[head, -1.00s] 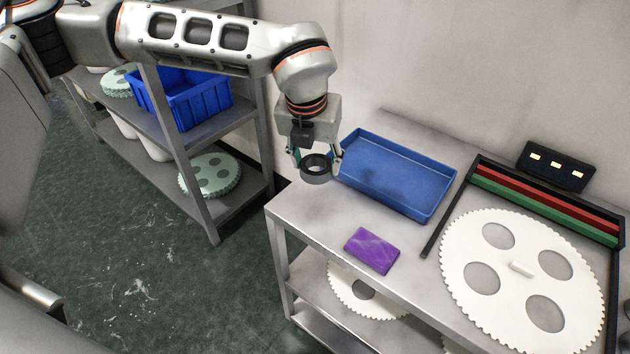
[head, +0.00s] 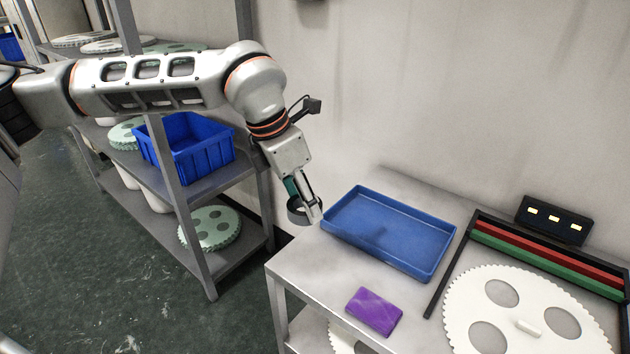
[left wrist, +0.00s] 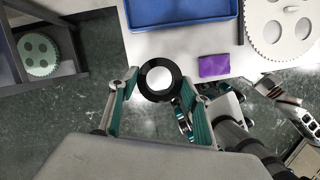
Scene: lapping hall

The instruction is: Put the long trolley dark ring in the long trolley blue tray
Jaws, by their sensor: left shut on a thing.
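The dark ring (head: 298,211) is held by my left gripper (head: 308,212) just beyond the left end of the long trolley, beside the blue tray. In the left wrist view the ring (left wrist: 146,84) sits between the fingertips of my left gripper (left wrist: 157,84), which is shut on it. The blue tray (head: 336,237) lies on the trolley top to the right of the ring and looks empty. Its edge also shows in the left wrist view (left wrist: 180,23). The ring is apart from the tray. My right gripper is not in view in the head picture.
A purple block (head: 373,311) lies on the trolley top (head: 312,268) in front of the tray. A white toothed disc (head: 520,294) and a dark frame lie to the right. A shelf with a blue bin (head: 205,160) stands at the left, and the wall is behind.

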